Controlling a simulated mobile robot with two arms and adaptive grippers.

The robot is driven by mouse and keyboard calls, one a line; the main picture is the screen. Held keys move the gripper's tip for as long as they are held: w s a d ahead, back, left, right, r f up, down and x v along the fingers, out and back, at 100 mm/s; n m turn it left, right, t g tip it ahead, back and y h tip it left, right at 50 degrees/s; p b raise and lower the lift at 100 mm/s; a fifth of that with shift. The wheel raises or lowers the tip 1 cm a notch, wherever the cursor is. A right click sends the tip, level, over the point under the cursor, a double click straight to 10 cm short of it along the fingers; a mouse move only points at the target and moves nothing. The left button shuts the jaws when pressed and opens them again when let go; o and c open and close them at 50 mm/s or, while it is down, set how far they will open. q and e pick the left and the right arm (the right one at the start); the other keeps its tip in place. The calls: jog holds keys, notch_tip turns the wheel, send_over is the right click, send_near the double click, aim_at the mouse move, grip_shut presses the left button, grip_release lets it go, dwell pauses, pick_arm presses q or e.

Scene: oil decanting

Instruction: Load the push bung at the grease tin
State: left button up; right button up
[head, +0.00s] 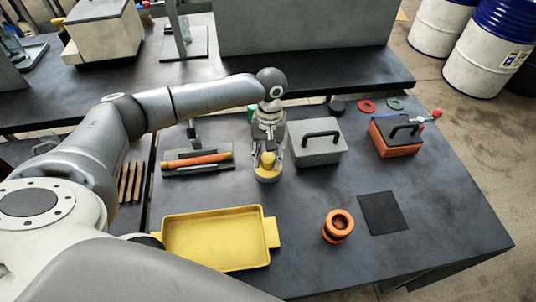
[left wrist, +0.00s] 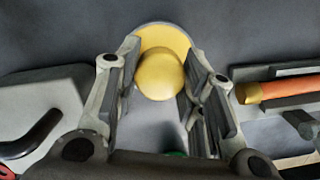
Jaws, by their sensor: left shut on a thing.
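My left gripper (head: 268,157) points down and is shut on the yellow push bung (head: 268,159), a rounded knob. The grease tin (head: 268,176) is a short, pale round tin with yellow at its top, standing on the table directly below the bung. In the left wrist view the bung (left wrist: 160,77) lies between the two fingers of the left gripper (left wrist: 161,62), with the tin's yellow round top (left wrist: 170,38) behind it. I cannot tell whether the bung touches the tin or how deep it sits. My right gripper is not in view.
A grey box with a black handle (head: 318,153) stands close right of the tin. An orange-handled tool (head: 198,160) lies left. A yellow tray (head: 215,210), orange rings (head: 338,224) and a black mat (head: 384,214) lie nearer. A red box (head: 393,146) stands farther right.

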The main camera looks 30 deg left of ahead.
aim_at(268, 156)
pick_arm(q)
jog(key=shift+f+p, duration=0.1)
jog(key=shift+p, duration=0.25)
dwell(0.9)
jog(key=shift+s, duration=0.1)
dwell(0.6)
notch_tip(268, 156, up, 7)
jog(key=p, duration=0.9)
dwell(0.8)
